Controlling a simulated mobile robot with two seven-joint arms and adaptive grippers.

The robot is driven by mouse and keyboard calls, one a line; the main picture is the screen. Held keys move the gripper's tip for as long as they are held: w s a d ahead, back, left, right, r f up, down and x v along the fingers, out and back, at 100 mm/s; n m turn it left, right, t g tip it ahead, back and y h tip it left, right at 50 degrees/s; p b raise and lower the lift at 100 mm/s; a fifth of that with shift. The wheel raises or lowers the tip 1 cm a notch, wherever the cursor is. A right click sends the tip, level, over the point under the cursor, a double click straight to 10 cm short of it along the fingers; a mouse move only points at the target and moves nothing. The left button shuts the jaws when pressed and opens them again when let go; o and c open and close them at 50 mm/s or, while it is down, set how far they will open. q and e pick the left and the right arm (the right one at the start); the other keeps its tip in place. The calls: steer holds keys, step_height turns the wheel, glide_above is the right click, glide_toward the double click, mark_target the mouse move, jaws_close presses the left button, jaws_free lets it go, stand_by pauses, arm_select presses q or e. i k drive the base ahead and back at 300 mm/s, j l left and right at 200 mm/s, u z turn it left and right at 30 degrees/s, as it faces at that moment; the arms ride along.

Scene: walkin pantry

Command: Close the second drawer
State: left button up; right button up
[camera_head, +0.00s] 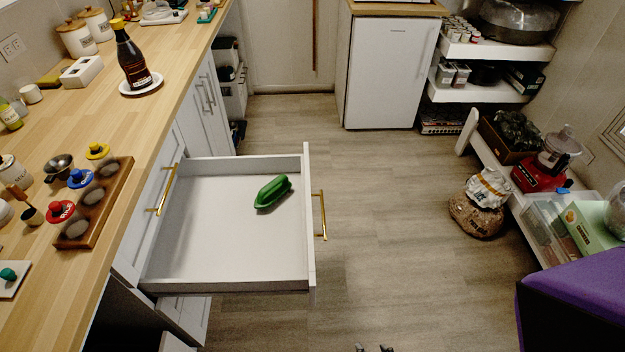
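A white drawer (311,268) stands pulled far out of the cabinet under the wooden counter on the left. Its front panel carries a gold bar handle (321,215) facing right. A green pod-shaped object (272,193) lies inside, near the front panel. Another gold handle (165,190) shows on a closed front just above the open drawer. Two small dark tips (374,348) show at the bottom edge, slightly apart; they look like fingertips of my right gripper, but too little shows to tell its state. They are clear of the drawer. My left gripper is not in view.
The counter (150,120) holds a dark bottle, jars and a wooden rack. Wood floor (400,200) is free right of the drawer. A sack (480,200) stands by the low right shelf. A purple-topped object (580,295) fills the bottom right corner.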

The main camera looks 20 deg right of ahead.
mark_target(210, 240)
steer(key=i+l, duration=0.1)
steer(key=l, duration=0.55)
steer(key=i+l, duration=0.15)
steer(key=l, duration=0.2)
steer(key=l+u, duration=0.3)
steer(key=i+l+u, duration=0.1)
steer(key=u, duration=0.2)
